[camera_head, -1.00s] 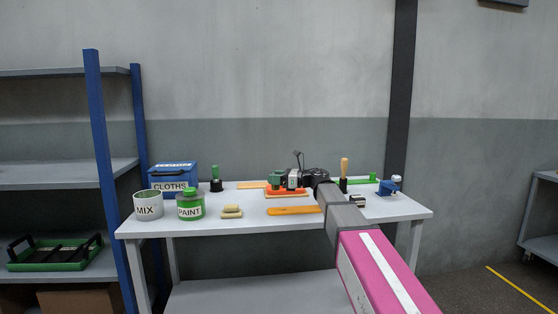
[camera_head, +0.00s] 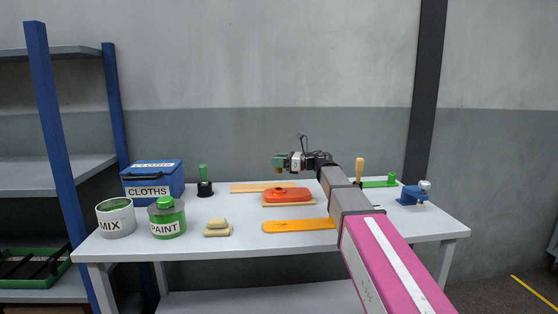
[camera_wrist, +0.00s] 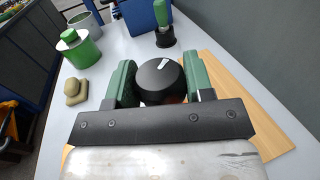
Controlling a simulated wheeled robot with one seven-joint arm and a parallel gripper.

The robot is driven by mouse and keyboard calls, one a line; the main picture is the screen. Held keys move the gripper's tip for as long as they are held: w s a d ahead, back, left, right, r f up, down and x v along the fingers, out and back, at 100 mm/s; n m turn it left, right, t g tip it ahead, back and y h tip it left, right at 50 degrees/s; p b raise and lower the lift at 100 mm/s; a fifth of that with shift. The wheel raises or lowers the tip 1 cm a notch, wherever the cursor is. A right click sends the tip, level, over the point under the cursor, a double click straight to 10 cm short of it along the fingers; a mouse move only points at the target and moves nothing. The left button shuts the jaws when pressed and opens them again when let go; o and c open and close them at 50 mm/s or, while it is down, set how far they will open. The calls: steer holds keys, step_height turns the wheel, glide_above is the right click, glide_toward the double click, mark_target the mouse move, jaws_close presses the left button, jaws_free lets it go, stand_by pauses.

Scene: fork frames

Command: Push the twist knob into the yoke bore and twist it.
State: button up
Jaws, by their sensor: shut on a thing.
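The twist knob (camera_wrist: 160,80) is round and black with a white pointer mark. It sits between the two green fingers of my gripper (camera_wrist: 160,85) in the wrist view, which are shut on it.
On the white table (camera_head: 230,249) stand a MIX tin (camera_head: 116,219), a PAINT can (camera_head: 167,219), a CLOTHS box (camera_head: 151,182) and a green-handled tool (camera_head: 204,180). An orange strip (camera_head: 298,225) lies in front. A blue vise-like piece (camera_head: 413,194) stands right.

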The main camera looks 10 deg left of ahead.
stand_by(0.3)
steer(key=shift+f, duration=3)
steer(key=shift+f, duration=0.95)
steer(key=shift+s+f, duration=0.15)
steer(key=shift+f, duration=0.35)
steer(key=shift+r, duration=0.3)
steer(key=shift+r, duration=0.7)
steer(key=shift+f, duration=0.55)
steer(key=shift+f, duration=0.4)
